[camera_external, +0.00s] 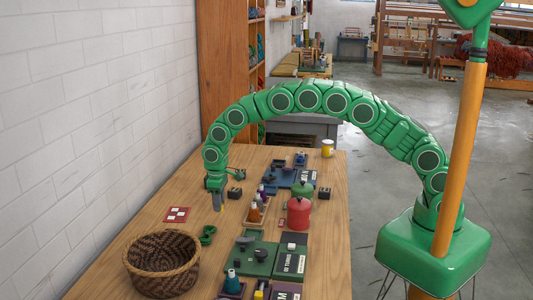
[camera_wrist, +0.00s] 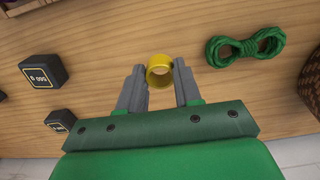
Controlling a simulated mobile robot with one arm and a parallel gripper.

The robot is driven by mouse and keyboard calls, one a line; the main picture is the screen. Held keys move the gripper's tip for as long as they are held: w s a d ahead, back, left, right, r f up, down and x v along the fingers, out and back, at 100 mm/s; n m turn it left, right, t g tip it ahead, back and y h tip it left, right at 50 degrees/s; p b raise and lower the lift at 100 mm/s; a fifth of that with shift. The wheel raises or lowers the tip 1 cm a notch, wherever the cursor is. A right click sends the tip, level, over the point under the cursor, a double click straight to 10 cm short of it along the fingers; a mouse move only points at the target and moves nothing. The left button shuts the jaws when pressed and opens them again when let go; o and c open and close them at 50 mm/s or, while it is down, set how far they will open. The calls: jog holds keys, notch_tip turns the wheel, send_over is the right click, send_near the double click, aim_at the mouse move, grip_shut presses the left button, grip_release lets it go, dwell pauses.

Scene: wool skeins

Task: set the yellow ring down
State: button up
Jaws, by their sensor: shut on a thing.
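The yellow ring (camera_wrist: 160,72) is between the grey fingertips of my gripper (camera_wrist: 160,84) in the wrist view, with its round opening showing. My gripper is shut on it. In the camera_external view my gripper (camera_external: 217,203) points down over the wooden table (camera_external: 150,215), left of its middle. The ring cannot be made out there. I cannot tell whether the ring touches the table top.
A green skein (camera_wrist: 245,46) lies right of the ring, with a woven basket (camera_external: 160,262) beyond it. Black weights (camera_wrist: 43,71) stand to the left. A red-and-white checked card (camera_external: 176,214) lies near the wall. Red and green pots stand right. Bare wood surrounds the ring.

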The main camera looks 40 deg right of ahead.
aim_at(218, 220)
jog(key=shift+w+a+f, duration=0.3)
jog(key=shift+w+f, duration=0.05)
jog(key=shift+f, duration=1.65)
jog(key=o, duration=1)
jog(key=shift+f, duration=0.1)
notch_tip(218, 220, up, 12)
jog(key=shift+r, duration=0.15)
